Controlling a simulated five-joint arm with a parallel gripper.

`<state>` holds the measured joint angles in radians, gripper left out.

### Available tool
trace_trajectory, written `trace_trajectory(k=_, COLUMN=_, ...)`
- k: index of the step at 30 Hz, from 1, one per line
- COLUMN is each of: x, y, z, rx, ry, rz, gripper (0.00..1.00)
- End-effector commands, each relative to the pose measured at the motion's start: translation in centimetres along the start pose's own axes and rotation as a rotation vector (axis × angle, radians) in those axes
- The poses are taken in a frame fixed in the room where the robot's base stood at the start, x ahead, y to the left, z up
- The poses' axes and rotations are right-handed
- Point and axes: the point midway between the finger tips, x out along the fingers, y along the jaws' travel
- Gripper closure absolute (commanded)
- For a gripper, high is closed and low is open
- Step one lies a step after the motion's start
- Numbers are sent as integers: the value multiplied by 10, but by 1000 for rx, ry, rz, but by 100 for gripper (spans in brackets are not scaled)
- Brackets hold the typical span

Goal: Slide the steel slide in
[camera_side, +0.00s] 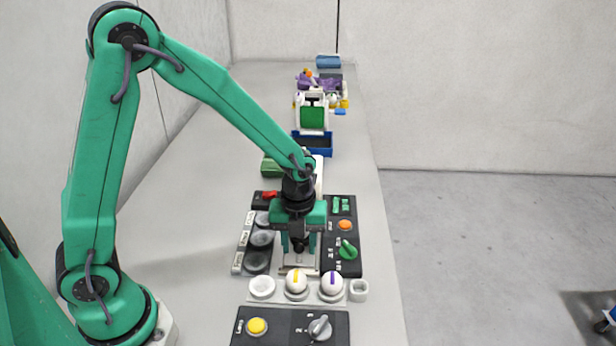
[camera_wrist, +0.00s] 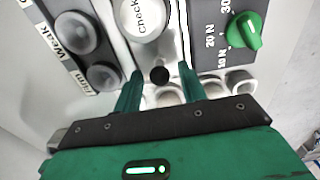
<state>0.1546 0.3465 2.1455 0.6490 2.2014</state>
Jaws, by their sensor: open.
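The steel slide (camera_side: 299,265) is a bright metal strip between two dark panels, and my gripper mostly covers it in the side view. In the wrist view a black round knob (camera_wrist: 159,76) stands on the metal between my fingers. My gripper (camera_side: 299,248) points down over the strip. In the wrist view my gripper (camera_wrist: 160,74) is open, with one green finger on each side of the knob and a gap to both. A white round piece marked "check" (camera_wrist: 143,18) lies on the strip beyond the knob.
Dark cups (camera_side: 259,238) with labels line the left side. A panel with a green dial (camera_side: 347,250) and orange button (camera_side: 344,225) is on the right.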

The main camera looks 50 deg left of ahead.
Motion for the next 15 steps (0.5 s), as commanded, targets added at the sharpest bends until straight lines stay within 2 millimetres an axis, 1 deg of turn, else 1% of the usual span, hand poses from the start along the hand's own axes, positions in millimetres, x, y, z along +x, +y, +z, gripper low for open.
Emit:
trace_trajectory(k=1, x=5, y=1, z=0, rx=0, ry=2, rz=3, gripper=59)
trace_trajectory(k=3, x=10, y=0, z=0, rx=0, ry=1, rz=1, gripper=59)
trace_trajectory(k=8, x=9, y=0, z=0, rx=0, ry=0, rz=0, gripper=59)
trace_trajectory(k=15, x=13, y=0, z=0, rx=0, ry=1, rz=2, gripper=59)
